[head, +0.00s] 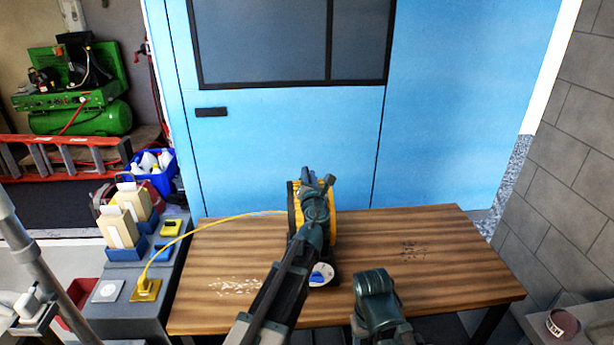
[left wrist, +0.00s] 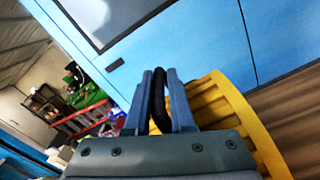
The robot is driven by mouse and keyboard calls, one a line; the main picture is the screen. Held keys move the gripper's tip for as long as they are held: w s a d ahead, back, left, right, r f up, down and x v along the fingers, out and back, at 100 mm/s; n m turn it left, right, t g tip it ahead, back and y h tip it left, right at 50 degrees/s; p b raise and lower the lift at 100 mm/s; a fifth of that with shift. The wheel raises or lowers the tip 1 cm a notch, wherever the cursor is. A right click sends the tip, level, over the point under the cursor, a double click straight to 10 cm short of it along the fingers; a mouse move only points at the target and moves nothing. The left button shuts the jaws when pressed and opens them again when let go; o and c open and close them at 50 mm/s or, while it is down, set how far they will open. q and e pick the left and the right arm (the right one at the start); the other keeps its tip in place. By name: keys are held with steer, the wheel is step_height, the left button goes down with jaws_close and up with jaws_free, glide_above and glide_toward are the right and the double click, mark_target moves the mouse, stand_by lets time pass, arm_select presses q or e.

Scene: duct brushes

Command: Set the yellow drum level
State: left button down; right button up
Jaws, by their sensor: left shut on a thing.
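The yellow drum (head: 293,208) stands on the wooden table (head: 430,250), mostly hidden behind my left gripper and forearm. Its ribbed yellow side fills the right of the left wrist view (left wrist: 240,120). My left gripper (head: 318,180) is at the top of the drum. In the left wrist view its fingers (left wrist: 161,98) are closed around a black bar, which looks like the drum's handle (left wrist: 158,108). Whether the drum is level or tilted I cannot tell. My right arm shows low in the head view, but its fingers do not.
A yellow cable (head: 213,221) runs left from the drum to a yellow box (head: 146,290) on the grey bench (head: 125,312). A white disc with blue (head: 321,273) shows at the drum's foot. A blue wall (head: 460,130) stands behind.

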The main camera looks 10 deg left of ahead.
arm_select(q)
steer(key=shift+s+d, duration=0.1)
steer(key=shift+d, duration=0.05)
steer(key=c, duration=0.8)
jaws_free()
steer(key=shift+f, duration=0.1)
steer(key=shift+c, duration=0.2)
steer(key=shift+s, duration=0.1)
steer(key=v, duration=1.3)
steer(key=shift+s, duration=0.25)
